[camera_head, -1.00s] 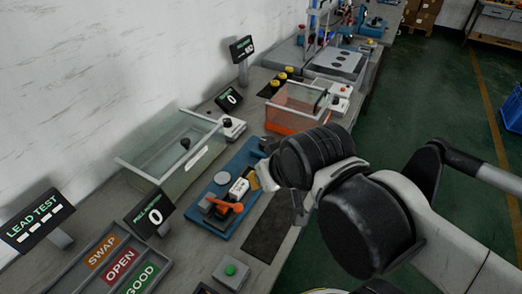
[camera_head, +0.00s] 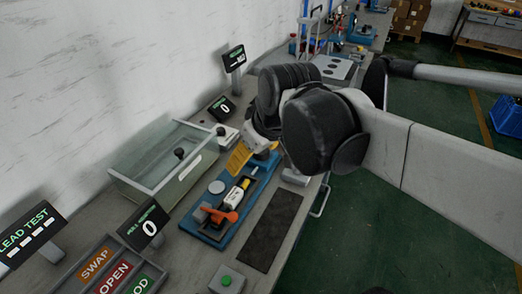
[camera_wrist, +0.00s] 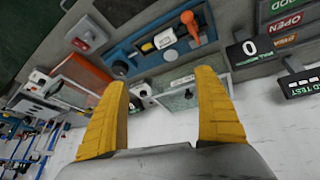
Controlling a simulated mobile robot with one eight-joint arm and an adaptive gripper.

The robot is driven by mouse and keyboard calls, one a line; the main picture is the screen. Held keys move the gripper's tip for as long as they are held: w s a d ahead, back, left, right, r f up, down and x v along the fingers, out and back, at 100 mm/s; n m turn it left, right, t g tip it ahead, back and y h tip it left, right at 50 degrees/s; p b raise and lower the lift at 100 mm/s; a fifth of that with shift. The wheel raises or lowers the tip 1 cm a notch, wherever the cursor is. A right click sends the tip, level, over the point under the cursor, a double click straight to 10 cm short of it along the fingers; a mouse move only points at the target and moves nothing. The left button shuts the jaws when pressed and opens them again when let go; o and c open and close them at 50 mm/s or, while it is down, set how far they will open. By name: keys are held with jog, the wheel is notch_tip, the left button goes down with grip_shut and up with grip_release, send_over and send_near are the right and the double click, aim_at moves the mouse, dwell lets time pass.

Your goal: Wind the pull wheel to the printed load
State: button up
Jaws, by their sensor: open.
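The blue pull fixture (camera_head: 222,232) lies on the bench, with an orange lever (camera_head: 229,215), a yellow-and-white part (camera_head: 238,192) and a pale grey disc (camera_head: 216,187) on it. A dark round part, possibly the pull wheel (camera_wrist: 120,68), sits at the fixture's other end in the wrist view; my arm hides that end in the head view. The pull meter (camera_head: 150,228) reads 0. My gripper (camera_wrist: 162,80) is open and empty, its yellow fingers apart. In the head view, its fingers (camera_head: 240,157) hang near the fixture's far end. I cannot read a printed load.
A glass-walled tank (camera_head: 165,170) with a black knob stands left of the fixture. SWAP, OPEN and GOOD trays (camera_head: 115,275), a LEAD TEST sign (camera_head: 32,232) and a green button (camera_head: 226,280) are nearer. A dark mat (camera_head: 270,230) lies clear to the right.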

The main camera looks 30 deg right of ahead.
jog(key=w+d+f+n+g+y, duration=0.1)
jog(key=w+d+f+n+g, duration=0.1)
jog(key=w+d+f+n, duration=0.45)
jog(key=w+d+f+n+g+y, duration=0.1)
jog(key=w+d+n+g+y, duration=0.15)
jog(key=w+d, duration=0.8)
jog(key=w+d+f+n, duration=0.2)
jog(key=w+f+n, duration=0.2)
jog(key=w+f, duration=0.25)
jog(key=shift+y, duration=0.45)
jog(key=b+x, duration=0.4)
jog(key=x, duration=0.7)
jog(key=shift+s+f, duration=0.1)
jog(key=shift+f, duration=0.05)
jog(key=shift+c, duration=0.2)
jog(key=c, duration=1.2)
